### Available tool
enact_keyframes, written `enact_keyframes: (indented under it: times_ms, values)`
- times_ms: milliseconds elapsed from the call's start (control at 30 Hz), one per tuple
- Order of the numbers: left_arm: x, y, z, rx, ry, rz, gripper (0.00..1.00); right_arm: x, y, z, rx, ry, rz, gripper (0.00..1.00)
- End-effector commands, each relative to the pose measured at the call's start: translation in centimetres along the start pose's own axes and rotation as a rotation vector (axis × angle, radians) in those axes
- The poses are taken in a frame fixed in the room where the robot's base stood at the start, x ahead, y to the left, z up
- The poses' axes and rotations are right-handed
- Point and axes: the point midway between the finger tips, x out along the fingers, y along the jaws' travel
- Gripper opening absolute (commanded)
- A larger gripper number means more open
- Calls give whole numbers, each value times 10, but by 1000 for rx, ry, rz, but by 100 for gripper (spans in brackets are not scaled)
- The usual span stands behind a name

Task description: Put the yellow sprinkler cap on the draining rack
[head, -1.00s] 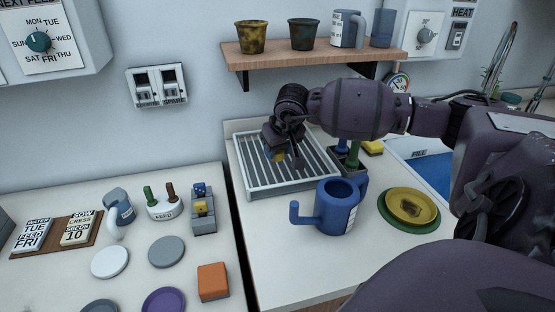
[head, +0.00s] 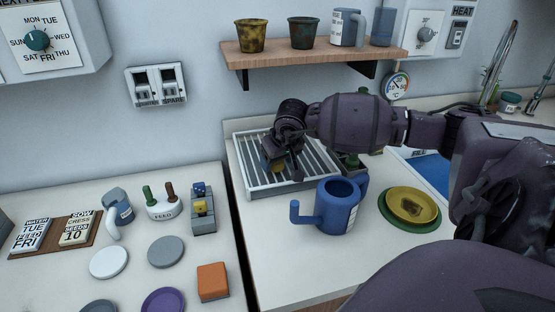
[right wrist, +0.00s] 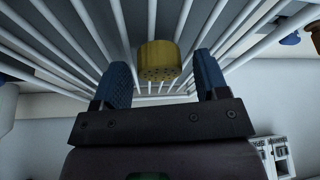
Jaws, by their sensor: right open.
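The yellow sprinkler cap (right wrist: 158,61) is a short ribbed cylinder with small holes in its face. In the right wrist view it sits against the white bars of the draining rack (head: 259,181), between my right gripper's two blue fingers, with gaps on both sides. My right gripper (right wrist: 162,75) is open, low over the middle of the rack. My left gripper is not in view.
A blue watering can (head: 335,205) stands in front of the rack, with a yellow dish (head: 411,204) on a green plate to its right. A wooden shelf (head: 320,53) with pots hangs above. My right arm hides part of the counter behind.

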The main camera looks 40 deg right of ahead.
Motion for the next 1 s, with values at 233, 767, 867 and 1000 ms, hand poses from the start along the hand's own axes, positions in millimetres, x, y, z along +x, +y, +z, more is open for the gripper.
enact_keyframes:
  times_ms: [233, 767, 867, 1000]
  values:
    - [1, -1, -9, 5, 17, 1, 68, -7, 0, -2, 0, 3, 1, 67]
    - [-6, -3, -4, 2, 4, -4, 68, -99, 1, -2, 0, 3, 3, 67]
    - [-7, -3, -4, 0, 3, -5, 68, -110, 1, -2, -1, 2, 2, 67]
    - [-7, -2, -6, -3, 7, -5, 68, -120, 0, -1, 0, 1, 1, 67]
